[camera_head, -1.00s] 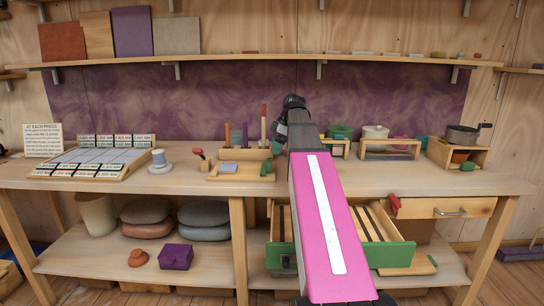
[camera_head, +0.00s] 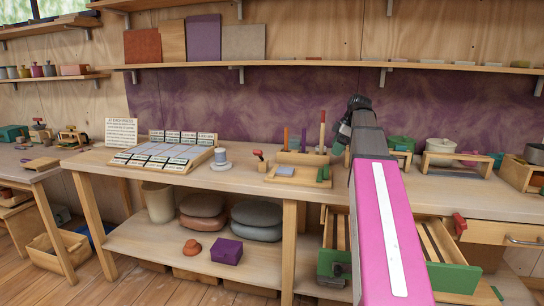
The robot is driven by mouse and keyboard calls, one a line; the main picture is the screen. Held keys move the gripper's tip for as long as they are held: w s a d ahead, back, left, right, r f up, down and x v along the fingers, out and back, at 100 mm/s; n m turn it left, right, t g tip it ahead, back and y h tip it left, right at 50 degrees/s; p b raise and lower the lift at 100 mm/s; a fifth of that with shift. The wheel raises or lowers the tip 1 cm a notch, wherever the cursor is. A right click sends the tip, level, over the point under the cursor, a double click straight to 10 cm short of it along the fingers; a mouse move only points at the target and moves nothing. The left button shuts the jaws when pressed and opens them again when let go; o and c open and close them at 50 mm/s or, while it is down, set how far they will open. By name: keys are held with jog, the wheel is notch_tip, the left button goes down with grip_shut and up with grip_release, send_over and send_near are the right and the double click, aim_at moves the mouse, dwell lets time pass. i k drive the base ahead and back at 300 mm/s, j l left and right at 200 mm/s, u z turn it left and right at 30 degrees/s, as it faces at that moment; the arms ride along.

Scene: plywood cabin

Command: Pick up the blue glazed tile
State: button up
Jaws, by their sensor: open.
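A small pale blue-grey tile (camera_head: 285,171) lies flat on a light wooden board on the workbench, left of my arm. I cannot tell for certain whether it is the blue glazed tile. A wooden rack (camera_head: 117,160) at the left of the bench holds several pale grey-blue tiles in rows with small labels. My gripper (camera_head: 345,136) is the dark end of my pink arm, raised over the bench to the right of the board. It is open, and I see nothing held in it. Its fingertips are small and hard to make out.
A holder (camera_head: 302,158) with upright coloured sticks stands behind the board. A grey-white spool-like object (camera_head: 221,160) and a red-topped stamp (camera_head: 260,159) stand to the left. Green-fronted drawers (camera_head: 455,277) hang open below the bench. A shelf (camera_head: 300,64) spans the wall above.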

aim_at(283, 171)
jog(key=k+j, duration=0.7)
jog(key=j, duration=0.25)
